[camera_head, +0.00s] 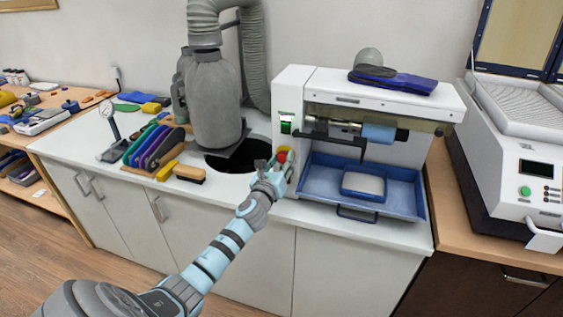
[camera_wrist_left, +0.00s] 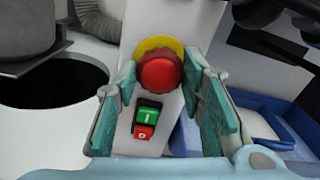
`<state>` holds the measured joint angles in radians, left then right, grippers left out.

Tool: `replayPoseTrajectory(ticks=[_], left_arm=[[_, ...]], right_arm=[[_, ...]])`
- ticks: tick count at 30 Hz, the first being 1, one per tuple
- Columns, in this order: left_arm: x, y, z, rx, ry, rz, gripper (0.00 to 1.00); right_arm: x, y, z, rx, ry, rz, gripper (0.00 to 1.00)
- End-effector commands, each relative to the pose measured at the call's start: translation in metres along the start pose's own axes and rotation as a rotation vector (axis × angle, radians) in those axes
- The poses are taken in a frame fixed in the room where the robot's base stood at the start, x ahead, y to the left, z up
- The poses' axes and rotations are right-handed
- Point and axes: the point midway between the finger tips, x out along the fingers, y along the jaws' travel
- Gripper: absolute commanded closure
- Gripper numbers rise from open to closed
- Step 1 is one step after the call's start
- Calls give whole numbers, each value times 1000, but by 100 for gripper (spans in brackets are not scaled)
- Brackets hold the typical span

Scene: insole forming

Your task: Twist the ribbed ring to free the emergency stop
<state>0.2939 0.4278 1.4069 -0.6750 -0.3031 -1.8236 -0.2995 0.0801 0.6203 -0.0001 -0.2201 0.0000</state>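The emergency stop is a red mushroom button with a ribbed edge on a yellow disc (camera_wrist_left: 151,44), on the white front panel of the grinding machine (camera_head: 292,90). The ribbed red head (camera_wrist_left: 160,74) shows clearly in the left wrist view and small in the head view (camera_head: 282,157), partly hidden by my gripper. My left gripper (camera_head: 276,168) is at the button, its fingers open. In the left wrist view the two fingers (camera_wrist_left: 160,82) stand on either side of the red head, with a narrow gap visible on each side. My right gripper is in neither view.
A blue tray (camera_head: 408,197) lies to the right under the machine. A brush (camera_head: 188,174) and a round dark opening (camera_wrist_left: 50,85) are to the left.

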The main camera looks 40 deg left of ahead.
Motion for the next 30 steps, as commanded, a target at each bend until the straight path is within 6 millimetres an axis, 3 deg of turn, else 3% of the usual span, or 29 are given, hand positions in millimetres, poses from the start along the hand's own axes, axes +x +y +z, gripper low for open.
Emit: replayPoseTrajectory(ticks=[8, 30], left_arm=[[0, 0, 1, 44, 1, 0, 84], [0, -1, 1, 459, 1, -1, 84]], right_arm=[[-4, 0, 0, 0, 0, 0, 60], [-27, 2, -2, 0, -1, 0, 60]])
